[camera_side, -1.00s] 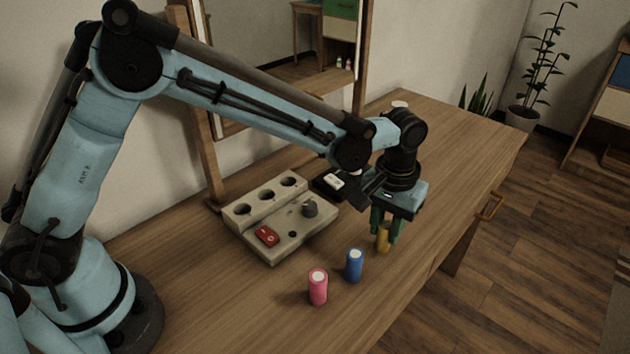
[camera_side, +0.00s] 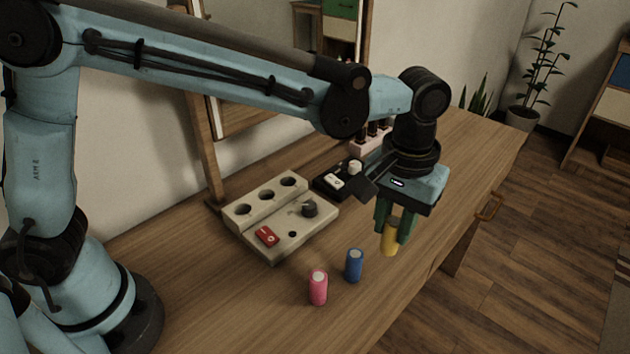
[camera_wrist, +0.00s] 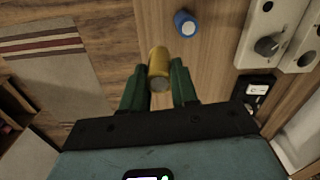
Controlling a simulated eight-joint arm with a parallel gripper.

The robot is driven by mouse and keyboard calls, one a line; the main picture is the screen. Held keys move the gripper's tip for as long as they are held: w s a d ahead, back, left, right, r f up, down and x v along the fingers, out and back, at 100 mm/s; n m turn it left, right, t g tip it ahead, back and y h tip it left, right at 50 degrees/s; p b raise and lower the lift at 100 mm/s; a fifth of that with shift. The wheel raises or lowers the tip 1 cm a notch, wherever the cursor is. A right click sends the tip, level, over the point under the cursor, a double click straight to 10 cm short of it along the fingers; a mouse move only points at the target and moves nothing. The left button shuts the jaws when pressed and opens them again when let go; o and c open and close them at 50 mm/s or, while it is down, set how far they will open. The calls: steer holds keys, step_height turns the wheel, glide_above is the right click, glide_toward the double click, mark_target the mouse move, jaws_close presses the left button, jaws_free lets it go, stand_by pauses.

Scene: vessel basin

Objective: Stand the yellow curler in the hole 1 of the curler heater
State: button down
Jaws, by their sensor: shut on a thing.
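The yellow curler (camera_side: 389,241) is upright between the green fingers of my gripper (camera_side: 395,226), which is shut on it. In the side view it appears held above the table near the front edge. The wrist view also shows the yellow curler (camera_wrist: 159,66) between the fingertips of my gripper (camera_wrist: 159,84). The beige curler heater (camera_side: 280,216) stands left of my gripper. It has a raised back row of three empty round holes, a dark knob (camera_side: 309,208), a red switch (camera_side: 267,236) and a small hole in its front. The hole numbers cannot be read.
A blue curler (camera_side: 354,265) and a pink curler (camera_side: 318,287) stand on the table in front of the heater. A black tray (camera_side: 330,184) with small items and a pink rack (camera_side: 366,146) lie behind. A mirror frame stands at the wall.

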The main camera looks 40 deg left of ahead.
mark_target(277, 204)
steer(key=s+d+r, duration=0.2)
steer(key=s, duration=0.1)
steer(key=s+a+r, duration=0.1)
steer(key=s+a, duration=0.4)
steer(key=a, duration=0.4)
steer(key=s+a+r, duration=0.2)
steer(key=s+a, duration=0.3)
steer(key=a, duration=0.5)
steer(key=shift+n, duration=0.4)
steer(key=w+a+f, duration=0.1)
steer(key=a+f, duration=0.1)
steer(key=a, duration=0.1)
steer(key=w+a+f, duration=0.2)
steer(key=a+f, duration=0.1)
steer(key=a, duration=0.1)
steer(key=w+a+f, duration=0.1)
steer(key=a+f, duration=0.2)
steer(key=shift+w+a+f, duration=0.1)
steer(key=shift+w+a, duration=0.1)
steer(key=shift+w, duration=0.15)
steer(key=shift+f, duration=1.7)
steer(key=shift+f, duration=0.1)
steer(key=c, duration=0.9)
jaws_free()
steer(key=shift+o, duration=0.2)
